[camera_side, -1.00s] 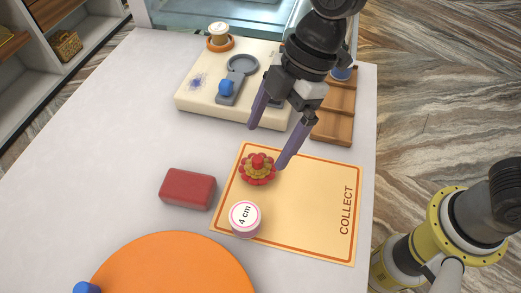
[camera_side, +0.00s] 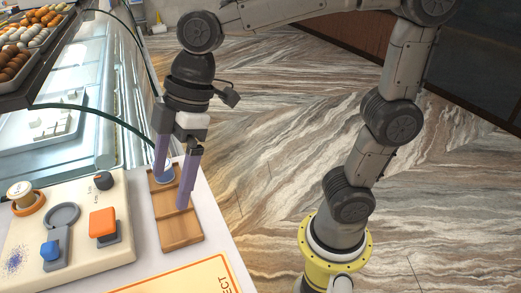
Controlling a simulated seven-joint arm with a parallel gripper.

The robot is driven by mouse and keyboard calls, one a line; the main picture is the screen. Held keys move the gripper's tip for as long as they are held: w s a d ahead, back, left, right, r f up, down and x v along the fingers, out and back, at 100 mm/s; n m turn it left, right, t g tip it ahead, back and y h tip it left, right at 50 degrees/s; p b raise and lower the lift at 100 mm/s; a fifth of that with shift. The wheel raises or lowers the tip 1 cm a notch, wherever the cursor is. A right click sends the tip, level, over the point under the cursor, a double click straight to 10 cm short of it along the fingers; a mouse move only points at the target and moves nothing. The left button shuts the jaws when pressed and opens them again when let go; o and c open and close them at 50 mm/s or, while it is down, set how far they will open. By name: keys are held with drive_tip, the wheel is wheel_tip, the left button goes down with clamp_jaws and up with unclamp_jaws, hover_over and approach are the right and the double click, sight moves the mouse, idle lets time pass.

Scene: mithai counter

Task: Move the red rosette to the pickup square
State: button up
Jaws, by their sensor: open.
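The red rosette is outside the picture now. Only a corner of the pickup square (camera_side: 190,277) shows at the bottom edge, a pale orange mat with a darker orange border and the cut-off letters "ECT". My gripper (camera_side: 171,193) is open, its two purple fingers pointing down in front of the wooden tray. Nothing is visibly held. How high the fingertips are above the tray is hard to tell.
The wooden tray (camera_side: 180,232) has compartments; a small blue-topped item (camera_side: 165,176) sits in its far one, partly behind a finger. Left of it, a cream board (camera_side: 85,255) carries an orange block (camera_side: 103,222), a blue knob (camera_side: 49,250) and a cup (camera_side: 21,193). A glass display case stands behind.

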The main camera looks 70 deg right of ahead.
drive_tip(key=s+d+f+m+t+h, duration=0.1)
drive_tip(key=s+d+f+m, duration=0.1)
drive_tip(key=s+d+m, duration=0.3)
drive_tip(key=s+d+f+m+t+h, duration=0.1)
drive_tip(key=s+d+m, duration=0.5)
drive_tip(key=d, duration=0.6)
drive_tip(key=shift+f+m+t+h, duration=0.4)
drive_tip(key=shift+t+h, duration=0.2)
drive_tip(key=shift+h, duration=0.2)
